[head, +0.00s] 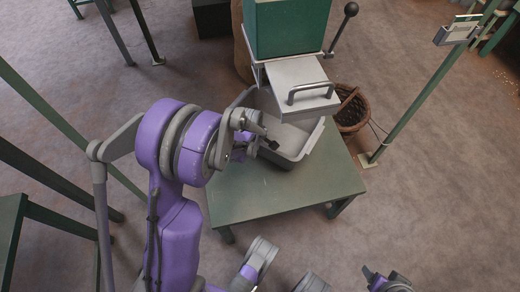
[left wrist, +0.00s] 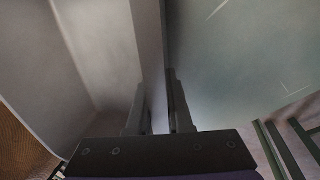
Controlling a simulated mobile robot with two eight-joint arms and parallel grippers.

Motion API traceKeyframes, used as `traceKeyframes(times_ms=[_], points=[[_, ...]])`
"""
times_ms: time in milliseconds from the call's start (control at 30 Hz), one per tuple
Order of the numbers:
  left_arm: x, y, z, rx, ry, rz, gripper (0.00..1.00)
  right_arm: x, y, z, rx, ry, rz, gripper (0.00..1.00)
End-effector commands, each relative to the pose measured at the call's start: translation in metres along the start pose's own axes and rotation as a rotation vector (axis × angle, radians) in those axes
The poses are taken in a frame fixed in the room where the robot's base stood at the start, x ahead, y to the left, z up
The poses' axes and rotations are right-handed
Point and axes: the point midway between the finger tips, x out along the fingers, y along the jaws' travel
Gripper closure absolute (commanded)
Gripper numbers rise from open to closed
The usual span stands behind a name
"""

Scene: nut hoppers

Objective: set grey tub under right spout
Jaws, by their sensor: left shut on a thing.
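The grey tub (head: 312,153) is at the back of a small green table (head: 290,192), its far part hidden under a grey spout box (head: 303,92) with a bar handle. I cannot tell whether its base touches the tabletop. My left gripper (head: 270,144) is shut on the tub's near-left wall. In the left wrist view my left gripper (left wrist: 157,108) has one finger on each side of the tub's wall (left wrist: 149,45). My right gripper (head: 376,277) shows partly at the bottom right, away from the tub; its jaws are unclear.
A green hopper (head: 290,28) stands above the spout, with a black-knobbed lever (head: 343,28) beside it. A wicker basket (head: 352,110) is on the floor behind the table. A green post (head: 425,98) rises at right. The table's front part is bare.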

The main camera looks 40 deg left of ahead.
Motion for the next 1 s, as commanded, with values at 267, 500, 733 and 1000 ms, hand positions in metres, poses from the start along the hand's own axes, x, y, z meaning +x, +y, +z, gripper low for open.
traceKeyframes(times_ms=[267, 500, 733, 1000], points=[[0.025, -0.006, 0.000, 0.001, 0.000, 0.001, 1.00, 0.009, 0.000, 0.002, 0.000, -0.002, 0.000, 0.32], [0.027, -0.007, 0.000, 0.001, 0.000, -0.001, 0.80, 0.011, 0.000, 0.002, 0.000, -0.002, 0.000, 0.32], [0.026, -0.006, 0.000, 0.001, 0.000, -0.001, 0.52, 0.010, 0.000, 0.002, 0.000, -0.002, 0.000, 0.32], [0.024, -0.006, 0.000, 0.001, 0.000, 0.000, 0.52, 0.008, 0.000, 0.002, 0.000, -0.002, 0.000, 0.32]])
